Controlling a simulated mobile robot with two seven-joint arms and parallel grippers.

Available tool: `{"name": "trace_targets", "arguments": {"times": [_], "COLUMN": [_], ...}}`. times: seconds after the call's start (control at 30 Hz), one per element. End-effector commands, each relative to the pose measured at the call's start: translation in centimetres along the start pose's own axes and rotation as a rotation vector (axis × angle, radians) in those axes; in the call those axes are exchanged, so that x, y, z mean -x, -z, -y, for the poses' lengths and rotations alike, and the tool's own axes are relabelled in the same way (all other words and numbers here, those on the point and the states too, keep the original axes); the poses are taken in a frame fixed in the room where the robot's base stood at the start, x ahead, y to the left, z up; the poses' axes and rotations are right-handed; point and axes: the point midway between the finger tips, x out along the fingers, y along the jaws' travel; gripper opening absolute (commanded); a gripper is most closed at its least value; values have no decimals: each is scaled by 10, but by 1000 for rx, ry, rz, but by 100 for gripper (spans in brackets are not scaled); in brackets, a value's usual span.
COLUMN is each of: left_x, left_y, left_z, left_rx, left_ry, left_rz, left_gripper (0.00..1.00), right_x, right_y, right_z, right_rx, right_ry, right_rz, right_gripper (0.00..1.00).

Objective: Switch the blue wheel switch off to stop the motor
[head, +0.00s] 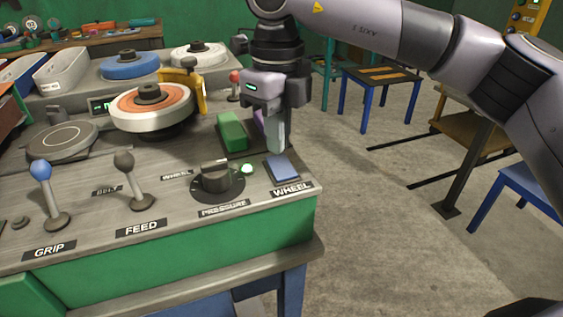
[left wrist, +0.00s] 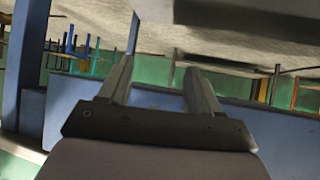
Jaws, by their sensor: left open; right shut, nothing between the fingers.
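The blue wheel switch (head: 282,168) is a flat blue rocker at the right front corner of the grey console, just behind the WHEEL label (head: 292,189). A small lamp (head: 247,169) to its left glows green. My right gripper (head: 276,150) is shut and empty, pointing down, with its fingertips just above and behind the switch; I cannot tell whether they touch it. The grinding wheel (head: 151,107), with an orange face and white rim, stands further back left. My left gripper (left wrist: 160,85) shows only in the left wrist view, open and empty, away from the switch.
A black PRESSURE knob (head: 216,178) stands left of the switch. The FEED lever (head: 132,182) and blue-topped GRIP lever (head: 46,195) are further left. A green block (head: 232,131) lies behind the knob. Open floor (head: 380,230) lies right of the console.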

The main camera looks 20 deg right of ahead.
Motion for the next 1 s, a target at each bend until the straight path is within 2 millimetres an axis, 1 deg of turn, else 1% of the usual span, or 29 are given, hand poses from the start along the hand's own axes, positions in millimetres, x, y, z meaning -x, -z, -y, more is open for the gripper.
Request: {"name": "trace_targets", "arguments": {"times": [0.57, 1.0], "left_x": [0, -2], "left_y": [0, -3], "left_z": [-1, -2], "left_rx": [0, 0], "left_ry": [-2, -3], "left_rz": [2, 1], "left_gripper": [63, 63], "right_x": [0, -6], "right_y": [0, 0], "right_z": [0, 0], "right_rx": [0, 0], "right_ry": [0, 0], "right_rz": [0, 0], "right_gripper": [0, 0]}}
